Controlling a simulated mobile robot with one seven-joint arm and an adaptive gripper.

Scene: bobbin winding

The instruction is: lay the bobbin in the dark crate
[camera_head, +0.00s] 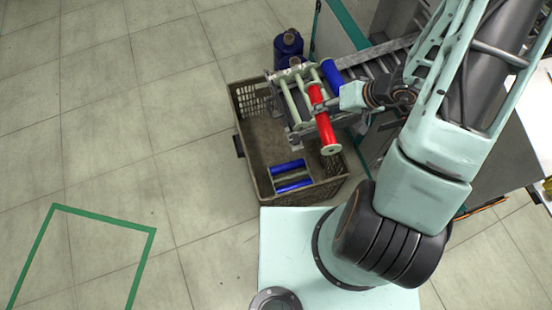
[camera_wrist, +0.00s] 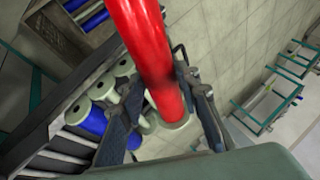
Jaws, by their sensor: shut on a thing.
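The red bobbin (camera_head: 322,117) has pale end flanges and is tilted, with its lower end toward the viewer. My gripper (camera_head: 322,105) is shut on its red barrel. In the wrist view the red bobbin (camera_wrist: 148,45) runs between the two dark fingers of my gripper (camera_wrist: 168,108). The dark crate (camera_head: 262,188) is a brown-grey open box on the floor. In the head view the bobbin overlaps the crate's right side; its height above the crate is hard to tell. A pair of blue bobbins (camera_head: 290,186) lies in the crate's near part.
A slanted rack (camera_head: 375,62) with rails stands behind the crate, with a blue bobbin (camera_head: 332,73) and pale bobbins at its end, close to my gripper. Dark blue spools (camera_head: 288,45) stand behind. The crate's middle floor (camera_head: 262,140) looks bare. Open tiles lie to the left.

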